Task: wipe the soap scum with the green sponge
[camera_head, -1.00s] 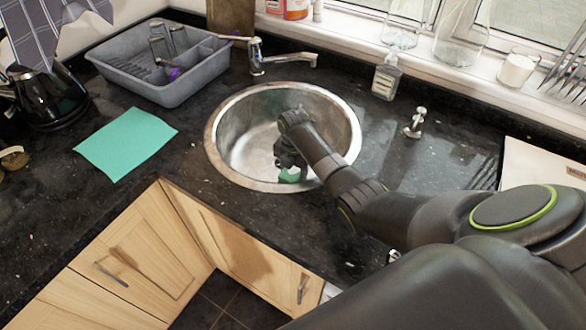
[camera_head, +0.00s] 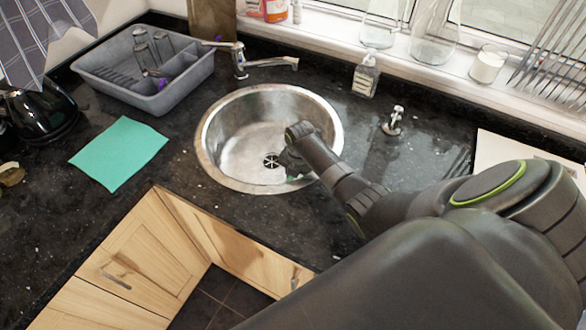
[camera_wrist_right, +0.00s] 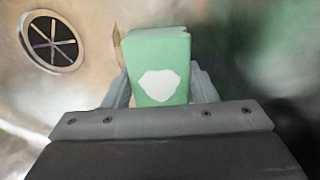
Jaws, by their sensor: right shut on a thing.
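My right gripper (camera_wrist_right: 160,88) is shut on the green sponge (camera_wrist_right: 160,55), which has a pale white patch on its face. In the wrist view the sponge sits between the two fingers, above the steel of the sink. In the head view my right gripper (camera_head: 290,165) is down inside the round steel sink (camera_head: 230,135), right of the drain (camera_head: 271,160). The sponge is mostly hidden there by the gripper. I cannot clearly make out soap scum on the steel. Whether the sponge touches the basin is unclear. My left gripper is not in view.
A tap (camera_head: 240,62) stands behind the sink. A grey dish rack (camera_head: 165,95) and a teal cloth (camera_head: 118,152) are to the left. A soap bottle (camera_head: 365,76) and a small chrome fitting (camera_head: 393,121) are to the right. Dark counter surrounds the sink.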

